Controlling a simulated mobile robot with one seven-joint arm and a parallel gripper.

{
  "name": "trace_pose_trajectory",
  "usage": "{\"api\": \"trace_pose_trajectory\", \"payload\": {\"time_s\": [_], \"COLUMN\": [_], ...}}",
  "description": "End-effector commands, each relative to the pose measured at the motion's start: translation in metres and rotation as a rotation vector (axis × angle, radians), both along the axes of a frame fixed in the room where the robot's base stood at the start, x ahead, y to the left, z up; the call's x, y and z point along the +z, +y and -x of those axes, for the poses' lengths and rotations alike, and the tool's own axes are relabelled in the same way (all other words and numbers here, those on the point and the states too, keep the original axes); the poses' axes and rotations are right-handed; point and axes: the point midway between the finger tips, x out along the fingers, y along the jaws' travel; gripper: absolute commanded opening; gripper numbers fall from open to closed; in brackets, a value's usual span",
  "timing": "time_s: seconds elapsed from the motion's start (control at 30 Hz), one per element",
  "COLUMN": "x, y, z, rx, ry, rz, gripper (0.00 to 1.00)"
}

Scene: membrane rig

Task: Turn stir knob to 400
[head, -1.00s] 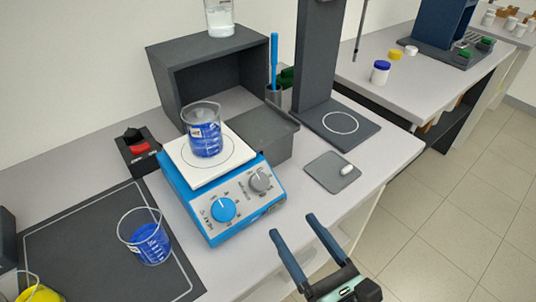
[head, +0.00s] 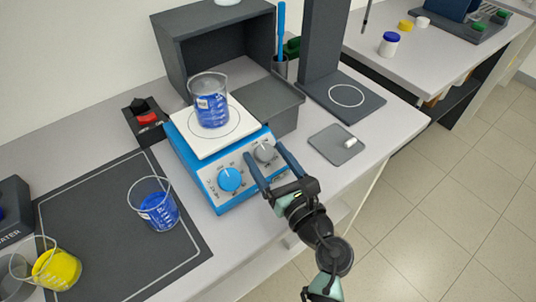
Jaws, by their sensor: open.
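A blue hot plate stirrer (head: 210,185) stands on the bench with a white top plate. Its front panel has a blue knob (head: 229,179) at the left, marked for heat, and a grey knob (head: 264,152) at the right, the stir knob. The scale numbers are too small to read.
A beaker of blue liquid (head: 158,207) and a beaker of yellow liquid (head: 57,267) stand on the dark mat (head: 120,255) at left.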

Motion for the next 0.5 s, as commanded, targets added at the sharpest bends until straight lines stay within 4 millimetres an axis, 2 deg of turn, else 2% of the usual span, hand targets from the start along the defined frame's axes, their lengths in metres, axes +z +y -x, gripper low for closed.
{"api": "trace_pose_trajectory", "payload": {"time_s": [0.27, 0.5], "x": [0.0001, 0.0001], "y": [0.0008, 0.0006], "z": [-0.0012, -0.0009], "rx": [0.000, 0.000], "ry": [0.000, 0.000], "rz": [0.000, 0.000], "gripper": [0.79, 0.36]}}
